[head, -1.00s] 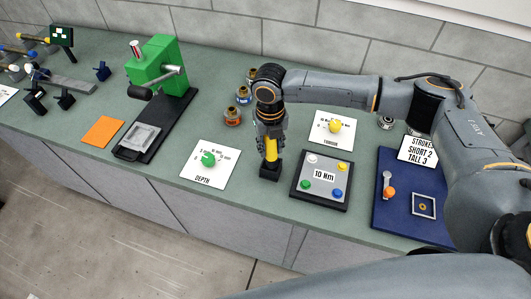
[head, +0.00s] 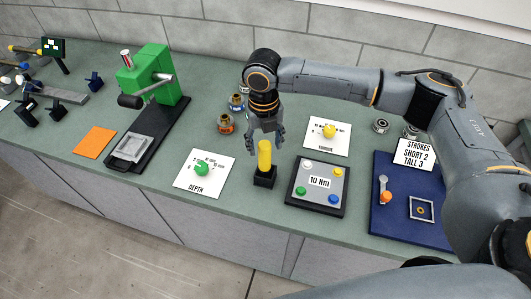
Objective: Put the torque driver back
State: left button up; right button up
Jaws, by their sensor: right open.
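The torque driver (head: 264,155) has a yellow handle and stands upright in a small black holder (head: 264,178) on the green bench. The holder is between the white DEPTH card and the grey 10 Nm plate. My right gripper (head: 266,136) is open, just above and behind the driver's top, and appears apart from it. Its fingers point down. The driver's lower end is hidden inside the holder. My left gripper is not in view.
The DEPTH card (head: 204,171) with a green knob lies left of the holder. The 10 Nm plate (head: 317,205) lies right, with a blue mat (head: 392,226) beyond it. A green press (head: 150,80) stands at left. Several small jars stand behind my gripper.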

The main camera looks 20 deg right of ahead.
notch_tip(320, 180, up, 6)
jog(key=shift+a+r+b, duration=0.1)
jog(key=shift+r+b, duration=0.1)
jog(key=shift+b, duration=0.75)
jog(key=shift+r, duration=0.75)
